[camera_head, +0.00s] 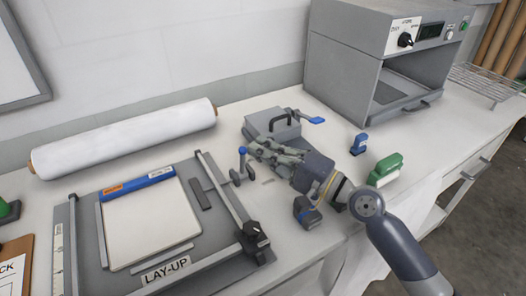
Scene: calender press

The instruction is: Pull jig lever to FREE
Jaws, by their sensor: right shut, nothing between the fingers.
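A small upright lever with a blue ball knob (242,151) stands on a dark grey mount, right of the lay-up board. A grey block (262,126) with a black handle sits behind it, and a blue-tipped lever (315,120) sticks out at its right. I cannot tell which of these is the jig lever, and no FREE mark is readable. My right gripper (257,152) is shut and empty, its fingertips close to the blue ball knob. I cannot tell whether they touch it. The gripper hides part of the block's front. My left gripper is not in view.
The lay-up board (85,226) with a white sheet and a black knob (255,232) lies at the left. A white roll (125,139) lies behind it. A grey oven (365,62) stands at the back right. A green-handled brush (385,167) and a blue item (359,145) lie right of my gripper.

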